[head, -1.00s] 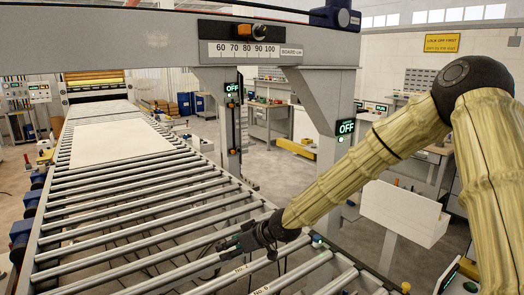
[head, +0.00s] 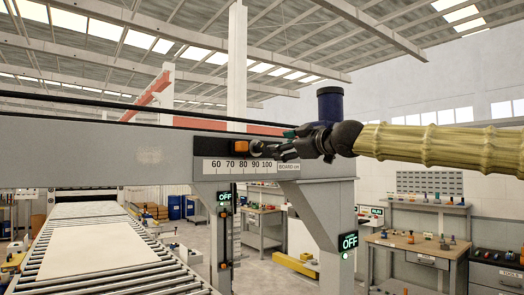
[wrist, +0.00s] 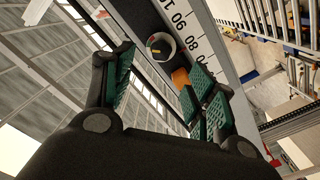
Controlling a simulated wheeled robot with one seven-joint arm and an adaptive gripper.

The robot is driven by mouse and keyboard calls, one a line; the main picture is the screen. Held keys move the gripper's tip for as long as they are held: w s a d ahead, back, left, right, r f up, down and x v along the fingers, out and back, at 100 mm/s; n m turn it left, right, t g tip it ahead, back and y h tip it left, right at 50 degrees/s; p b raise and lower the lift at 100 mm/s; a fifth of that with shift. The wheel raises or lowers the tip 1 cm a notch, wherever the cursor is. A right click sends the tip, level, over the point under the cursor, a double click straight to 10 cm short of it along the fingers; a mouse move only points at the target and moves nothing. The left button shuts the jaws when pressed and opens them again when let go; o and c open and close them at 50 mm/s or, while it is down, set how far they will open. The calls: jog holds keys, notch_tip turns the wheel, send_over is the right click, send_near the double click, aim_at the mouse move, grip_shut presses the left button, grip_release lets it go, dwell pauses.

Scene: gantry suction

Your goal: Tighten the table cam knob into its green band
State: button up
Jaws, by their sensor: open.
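A round knob (head: 256,148) with a pale metal rim sits on the black strip of the gantry beam, just right of an orange block (head: 240,147). The wrist view shows the knob (wrist: 161,46) end-on, dark inside its rim with a small yellow mark, and the orange block (wrist: 181,78) beside it. My gripper (head: 270,148) reaches in from the right at the beam. Its open fingers (wrist: 160,65) have green pads, one each side of the view, with the knob beyond and between; contact is not clear.
A board scale (head: 250,166) runs below the strip on the beam. A green-lit OFF panel (head: 348,242) is on the right post. The roller table (head: 180,278) with a pale board (head: 95,245) lies below left.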

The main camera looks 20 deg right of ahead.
aim_at(261, 148)
jog(key=shift+p+x, duration=2.15)
jog(key=shift+x, duration=3.25)
jog(key=shift+f, duration=0.1)
jog(key=c, duration=1)
